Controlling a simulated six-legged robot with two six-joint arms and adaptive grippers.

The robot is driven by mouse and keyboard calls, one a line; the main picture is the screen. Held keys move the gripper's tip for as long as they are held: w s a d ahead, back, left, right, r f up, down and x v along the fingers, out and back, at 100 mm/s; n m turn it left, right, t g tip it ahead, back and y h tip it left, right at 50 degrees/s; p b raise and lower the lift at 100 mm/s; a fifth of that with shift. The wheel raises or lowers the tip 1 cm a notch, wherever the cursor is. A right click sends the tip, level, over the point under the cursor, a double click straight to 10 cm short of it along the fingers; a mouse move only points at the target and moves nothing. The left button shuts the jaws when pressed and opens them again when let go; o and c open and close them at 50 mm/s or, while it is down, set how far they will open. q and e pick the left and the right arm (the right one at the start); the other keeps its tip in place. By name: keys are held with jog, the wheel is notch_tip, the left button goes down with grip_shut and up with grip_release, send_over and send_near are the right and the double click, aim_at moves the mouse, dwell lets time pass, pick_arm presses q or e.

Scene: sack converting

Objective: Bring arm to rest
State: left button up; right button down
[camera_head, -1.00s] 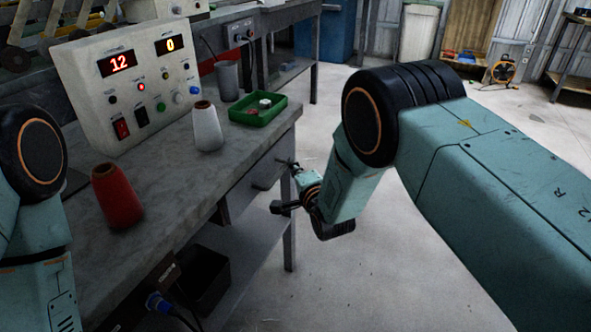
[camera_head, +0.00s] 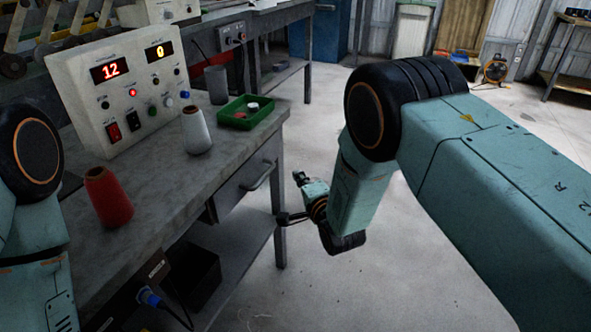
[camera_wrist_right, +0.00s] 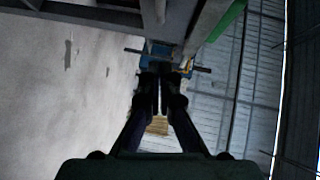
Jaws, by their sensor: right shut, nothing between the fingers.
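My right arm comes in from the right in the head view, bent down at its elbow. My right gripper (camera_head: 299,178) is small and partly turned away there, out in the open just right of the bench's drawer front. In the right wrist view its two dark fingers (camera_wrist_right: 160,78) are together with nothing between them. Only the upper part of my left arm shows at the left edge of the head view. My left gripper is out of the picture.
The grey workbench (camera_head: 180,180) carries a red cone (camera_head: 108,198), a white cone (camera_head: 196,132), a green tray (camera_head: 236,122), a grey cup (camera_head: 216,86) and a control box (camera_head: 125,95). The drawer handle (camera_head: 258,176) sticks out near my right gripper. The floor (camera_head: 400,270) right of the bench is clear.

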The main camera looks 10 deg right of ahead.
jog(key=s+d+f+n+g+h+p, duration=0.1)
jog(key=s+d+f+n+g, duration=0.2)
jog(key=s, duration=0.4)
jog(key=s+d+f+n+g+h, duration=0.1)
jog(key=s+f+n+g, duration=0.1)
jog(key=s+f+n, duration=0.45)
jog(key=s+d+f+n+g+h+p, duration=0.1)
jog(key=s+d+f+g, duration=0.15)
jog(key=s, duration=0.65)
jog(key=s+d+f+n+g, duration=0.1)
jog(key=s+g, duration=0.3)
jog(key=s, duration=0.8)
jog(key=s+d+f+n+g, duration=0.1)
jog(key=s+d+n+g, duration=0.1)
jog(key=s, duration=1.1)
jog(key=shift+s+d+g, duration=0.2)
jog(key=shift+d+g, duration=0.25)
jog(key=shift+g, duration=0.8)
